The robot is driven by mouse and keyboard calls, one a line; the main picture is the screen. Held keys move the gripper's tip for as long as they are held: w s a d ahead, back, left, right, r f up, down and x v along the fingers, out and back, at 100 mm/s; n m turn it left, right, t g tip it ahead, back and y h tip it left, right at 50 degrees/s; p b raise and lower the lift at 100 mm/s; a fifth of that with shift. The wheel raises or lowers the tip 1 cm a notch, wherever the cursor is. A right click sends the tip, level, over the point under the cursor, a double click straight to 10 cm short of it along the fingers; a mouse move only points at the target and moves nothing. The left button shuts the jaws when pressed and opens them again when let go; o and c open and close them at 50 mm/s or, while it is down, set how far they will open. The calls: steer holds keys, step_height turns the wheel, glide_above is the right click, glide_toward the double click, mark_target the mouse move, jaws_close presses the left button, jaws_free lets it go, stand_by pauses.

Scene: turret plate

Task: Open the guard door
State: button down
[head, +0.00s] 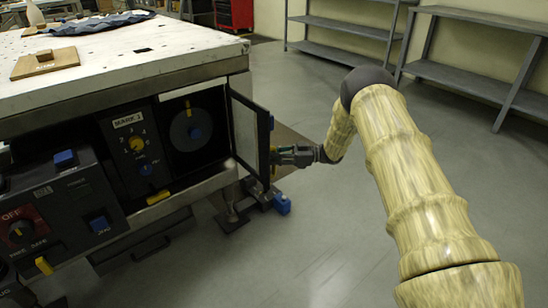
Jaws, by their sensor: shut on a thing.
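The guard door (247,133) is a dark-framed panel with a pale, see-through-looking middle, hinged at the right side of the opening in the machine's front. The exact contact is small and partly hidden by the fingers. My arm reaches in from the lower right.
A panel marked MARK 2 (127,121) with a yellow knob is left of the recess. A control box (60,215) is at the lower left. A white worktop (110,45) overhangs above. Grey shelves (480,75) stand at the back right. The floor (300,240) is clear.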

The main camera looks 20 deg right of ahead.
steer(key=c, duration=1.4)
jaws_free()
steer(key=v, duration=1.2)
steer(key=shift+f, duration=0.1)
steer(key=shift+d, duration=0.1)
